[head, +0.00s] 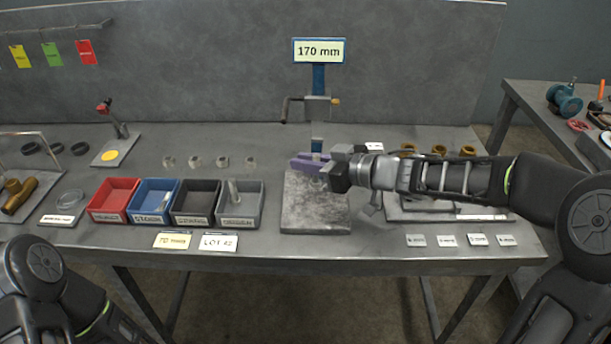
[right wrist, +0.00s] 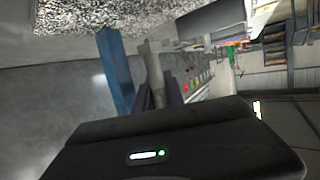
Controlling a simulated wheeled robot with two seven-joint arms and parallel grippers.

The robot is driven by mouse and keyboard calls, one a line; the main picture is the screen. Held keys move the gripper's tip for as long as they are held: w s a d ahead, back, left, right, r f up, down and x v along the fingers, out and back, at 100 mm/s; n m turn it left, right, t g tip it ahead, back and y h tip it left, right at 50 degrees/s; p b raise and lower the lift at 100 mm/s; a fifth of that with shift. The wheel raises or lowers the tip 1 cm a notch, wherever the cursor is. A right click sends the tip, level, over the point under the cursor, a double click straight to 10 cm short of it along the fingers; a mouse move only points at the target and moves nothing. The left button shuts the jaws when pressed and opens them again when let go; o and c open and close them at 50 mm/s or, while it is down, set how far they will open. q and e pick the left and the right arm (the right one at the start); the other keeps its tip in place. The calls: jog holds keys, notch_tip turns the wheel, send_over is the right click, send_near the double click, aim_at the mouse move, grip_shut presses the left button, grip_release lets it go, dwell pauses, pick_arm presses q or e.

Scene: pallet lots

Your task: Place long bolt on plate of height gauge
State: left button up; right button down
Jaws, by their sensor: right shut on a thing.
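The height gauge has a blue post (head: 319,78) and a speckled grey plate (head: 316,212) in front of it. My right gripper (head: 309,163), with purple fingers, reaches in from the right over the rear part of the plate. In the right wrist view its fingers (right wrist: 160,96) are shut on a grey, rod-like long bolt (right wrist: 154,70). The bolt points toward the speckled plate surface at the top of that view; I cannot tell whether it touches. The blue post also shows there (right wrist: 116,75), beside the bolt. My left gripper is out of view; only its arm shows at lower left.
Red (head: 112,200), blue (head: 153,201), black (head: 196,203) and grey (head: 240,204) bins stand left of the plate, the grey one holding a pale piece. A fixture with brass-coloured parts (head: 438,151) sits behind my right arm. Small labels line the front edge.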

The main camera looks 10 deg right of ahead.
notch_tip(320, 180, down, 3)
jog(key=shift+r+b, duration=0.15)
jog(key=shift+b, duration=0.6)
jog(key=shift+f, duration=0.35)
jog(key=shift+f, duration=0.2)
jog(key=c, duration=1.4)
grip_release()
jog(key=shift+c, duration=0.2)
jog(key=shift+r, duration=0.1)
jog(key=shift+r, duration=0.15)
jog(key=p+v, duration=0.2)
jog(key=v, duration=1)
